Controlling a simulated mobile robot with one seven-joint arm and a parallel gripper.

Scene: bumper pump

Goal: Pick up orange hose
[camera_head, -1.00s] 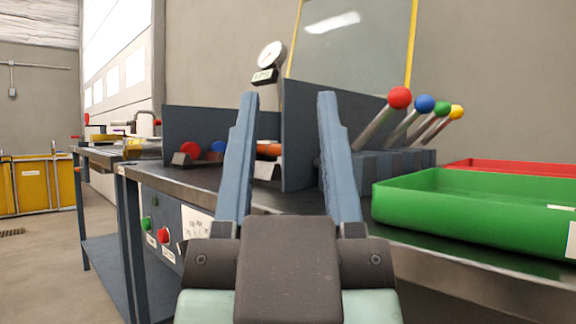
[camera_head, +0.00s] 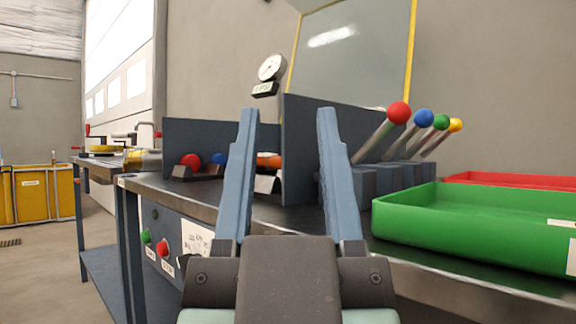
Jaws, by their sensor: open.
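An orange object (camera_head: 268,160), likely the orange hose, shows only in part on the workbench (camera_head: 210,195), beside a dark blue divider panel. It rests at or behind a small grey holder; the rest of it is hidden by my left finger and the panel. My gripper (camera_head: 287,112) is open and empty, its two blue fingers pointing forward and up in front of the bench. The orange object appears between the fingers in the picture, nearer the left one, and lies well beyond them.
Dark blue panels (camera_head: 300,150) stand around the orange object. Levers with coloured knobs (camera_head: 399,113) rise right of them. A green tray (camera_head: 470,220) and a red tray (camera_head: 520,181) sit at the right. A gauge (camera_head: 271,68) stands behind. Red and blue knobs (camera_head: 191,161) are left.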

